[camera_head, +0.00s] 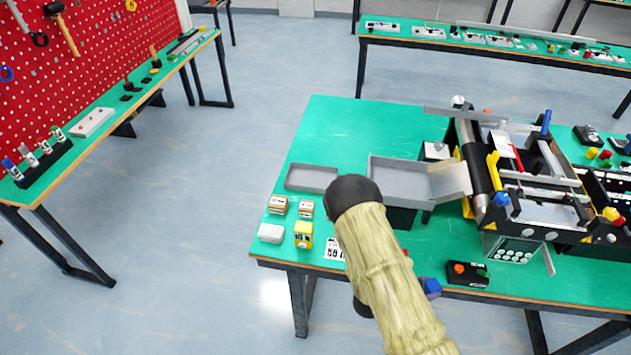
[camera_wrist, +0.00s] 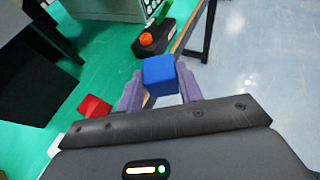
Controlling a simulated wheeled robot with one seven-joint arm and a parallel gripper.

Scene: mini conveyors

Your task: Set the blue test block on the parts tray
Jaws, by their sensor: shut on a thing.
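The blue test block (camera_wrist: 159,76) sits between the two purple-grey fingers of my gripper (camera_wrist: 160,86) in the wrist view. My gripper is shut on it. In the head view, a small part of the block (camera_head: 431,286) shows beside my forearm, near the table's front edge; most of the gripper is hidden behind the arm. A small shallow grey tray (camera_head: 311,178) lies on the green table left of my arm, empty. A larger grey tray (camera_head: 400,180) stands beside it at the conveyor's end; my arm partly covers its front. I cannot tell which is the parts tray.
The mini conveyor (camera_head: 483,165) fills the table's right side. A black control box with an orange button (camera_head: 467,273) lies near the front edge. Small boxes and a yellow block (camera_head: 303,234) stand at front left. A red block (camera_wrist: 94,107) lies left of my gripper. The table's back left is clear.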

